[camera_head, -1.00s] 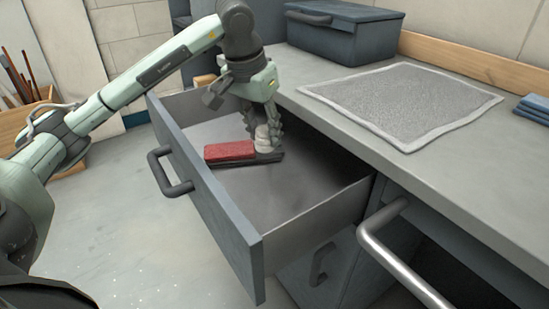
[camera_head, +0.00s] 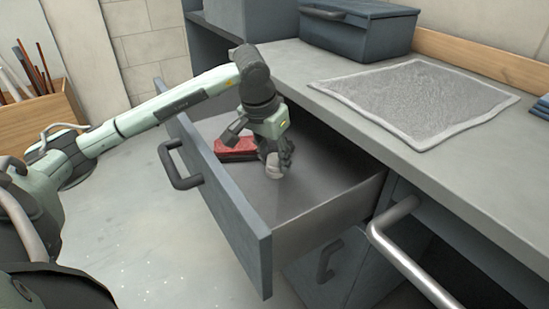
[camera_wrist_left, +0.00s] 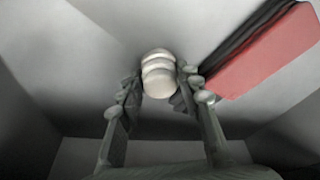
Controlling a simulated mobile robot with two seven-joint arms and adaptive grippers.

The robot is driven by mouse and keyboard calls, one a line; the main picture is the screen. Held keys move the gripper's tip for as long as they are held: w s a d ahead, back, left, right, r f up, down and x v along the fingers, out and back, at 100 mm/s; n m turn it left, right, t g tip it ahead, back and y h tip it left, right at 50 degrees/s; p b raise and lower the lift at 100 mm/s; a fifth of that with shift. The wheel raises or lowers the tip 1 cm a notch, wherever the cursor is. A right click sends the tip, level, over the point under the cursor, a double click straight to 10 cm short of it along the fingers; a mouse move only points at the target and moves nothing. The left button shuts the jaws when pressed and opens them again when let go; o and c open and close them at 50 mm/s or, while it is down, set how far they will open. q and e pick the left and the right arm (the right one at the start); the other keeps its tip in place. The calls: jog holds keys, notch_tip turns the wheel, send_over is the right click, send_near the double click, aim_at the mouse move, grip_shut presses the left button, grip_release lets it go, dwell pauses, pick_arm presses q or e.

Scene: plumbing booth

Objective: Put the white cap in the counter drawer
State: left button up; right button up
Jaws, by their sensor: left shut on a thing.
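The white cap (camera_wrist_left: 159,75) is a small rounded, ridged piece between the fingers of my left gripper (camera_wrist_left: 160,88) in the left wrist view. In the head view the left gripper (camera_head: 275,165) is down inside the open counter drawer (camera_head: 317,208), shut on the cap (camera_head: 273,170), whose lower part shows below the fingers. The cap is low over the drawer floor; I cannot tell if it touches. My right gripper is not in view.
A red and black block-like item (camera_head: 236,149) lies in the drawer beside the gripper; it also shows in the left wrist view (camera_wrist_left: 265,55). A grey mat (camera_head: 415,100) and a dark blue box (camera_head: 358,30) are on the counter. The drawer's near part is clear.

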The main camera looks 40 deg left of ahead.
pick_arm(q)
jog(key=o, duration=0.9)
jog(key=shift+o, duration=0.2)
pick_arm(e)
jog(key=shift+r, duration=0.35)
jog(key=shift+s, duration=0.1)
pick_arm(q)
jog(key=shift+v, duration=1.05)
jog(key=v, duration=1)
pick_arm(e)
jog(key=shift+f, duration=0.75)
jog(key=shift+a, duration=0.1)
